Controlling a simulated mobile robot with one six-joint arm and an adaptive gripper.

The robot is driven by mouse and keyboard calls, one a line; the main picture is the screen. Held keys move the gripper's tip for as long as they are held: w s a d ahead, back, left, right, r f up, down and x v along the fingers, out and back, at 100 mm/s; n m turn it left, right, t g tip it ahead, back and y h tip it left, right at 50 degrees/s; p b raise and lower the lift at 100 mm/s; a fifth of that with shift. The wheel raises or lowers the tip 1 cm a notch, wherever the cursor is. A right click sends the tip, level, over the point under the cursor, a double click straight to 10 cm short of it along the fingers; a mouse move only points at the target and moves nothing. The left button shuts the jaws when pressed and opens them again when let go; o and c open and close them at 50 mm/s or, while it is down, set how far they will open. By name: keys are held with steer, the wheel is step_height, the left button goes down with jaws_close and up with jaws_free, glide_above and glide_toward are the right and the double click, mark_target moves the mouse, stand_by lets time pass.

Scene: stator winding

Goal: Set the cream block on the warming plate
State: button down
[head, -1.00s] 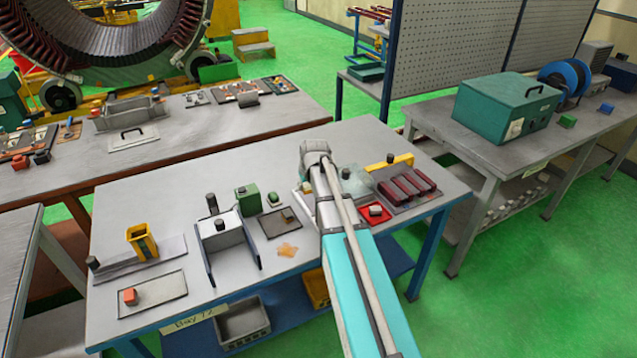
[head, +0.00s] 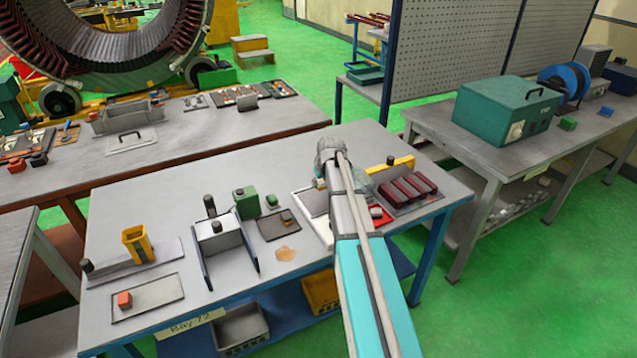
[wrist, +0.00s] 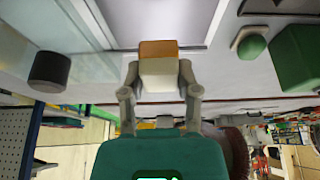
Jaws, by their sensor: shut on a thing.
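My gripper (wrist: 160,85) is shut on the cream block (wrist: 160,77) in the wrist view. The block has an orange-brown part at one end and is held between both fingers.
A green knob (head: 272,201) and green box (head: 247,204) stand left of my arm, near a dark tray (head: 270,230). To the right are a red tray (head: 382,219), dark red bars (head: 408,189) and a yellow bracket (head: 402,163). A metal fixture (head: 218,243) stands further left.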

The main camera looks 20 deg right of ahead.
mark_target(320, 199)
steer(key=shift+f+b, duration=1.55)
steer(key=shift+f, duration=0.2)
steer(key=shift+f+b, duration=0.75)
steer(key=shift+f, duration=0.05)
stand_by(1.0)
steer(key=shift+c, duration=1.3)
jaws_free()
steer(key=shift+o, duration=1.2)
steer(key=shift+r, duration=0.1)
steer(key=shift+r+p, duration=3.45)
steer(key=shift+p, duration=0.05)
